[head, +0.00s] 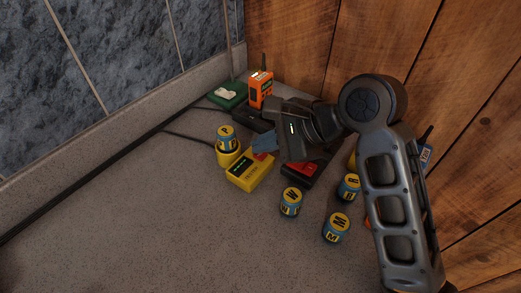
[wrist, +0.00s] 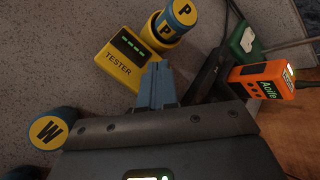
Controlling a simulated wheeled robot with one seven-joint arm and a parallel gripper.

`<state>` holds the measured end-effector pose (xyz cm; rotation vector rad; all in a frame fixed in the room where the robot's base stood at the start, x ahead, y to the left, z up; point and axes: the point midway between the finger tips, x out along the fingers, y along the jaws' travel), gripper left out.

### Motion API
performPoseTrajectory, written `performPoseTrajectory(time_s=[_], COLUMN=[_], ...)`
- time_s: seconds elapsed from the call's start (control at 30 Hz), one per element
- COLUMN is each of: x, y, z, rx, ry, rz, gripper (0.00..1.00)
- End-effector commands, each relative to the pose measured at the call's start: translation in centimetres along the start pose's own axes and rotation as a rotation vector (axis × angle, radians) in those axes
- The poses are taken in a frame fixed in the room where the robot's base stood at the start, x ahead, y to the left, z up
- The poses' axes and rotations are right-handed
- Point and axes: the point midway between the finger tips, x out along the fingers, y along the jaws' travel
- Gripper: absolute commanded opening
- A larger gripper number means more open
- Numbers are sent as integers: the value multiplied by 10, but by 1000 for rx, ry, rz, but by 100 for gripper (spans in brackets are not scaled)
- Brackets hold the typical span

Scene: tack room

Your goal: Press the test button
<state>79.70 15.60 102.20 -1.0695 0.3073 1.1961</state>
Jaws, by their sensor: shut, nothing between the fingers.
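The yellow tester (head: 252,176) lies on the grey counter, and it also shows in the wrist view (wrist: 118,68). Its dark display shows several lit green bars. A blue-and-yellow battery marked P (head: 226,134) stands upright in the yellow round holder (head: 229,155) at the tester's end; the battery also shows in the wrist view (wrist: 181,14). My gripper (head: 264,144) has its blue fingers shut and empty. In the wrist view the fingertips (wrist: 157,66) overlap the tester's edge beside the display. A small red patch shows just below them in the head view. I cannot tell whether they touch.
Loose batteries (head: 291,202) (head: 336,228) (head: 349,187) stand to the right. A black-and-red device (head: 303,170) lies beside the tester. An orange radio (head: 260,91) and a green box (head: 227,94) stand behind. The counter's left front is clear; a wooden wall (head: 300,40) borders the right.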

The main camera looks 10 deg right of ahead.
Motion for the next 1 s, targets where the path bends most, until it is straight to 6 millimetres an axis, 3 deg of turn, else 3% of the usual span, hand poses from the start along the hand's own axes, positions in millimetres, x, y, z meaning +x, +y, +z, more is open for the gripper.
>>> performPoseTrajectory(time_s=[1.0], x=[-3], y=[-2], z=[3], rx=[1], ry=[0], rz=[1], gripper=[0])
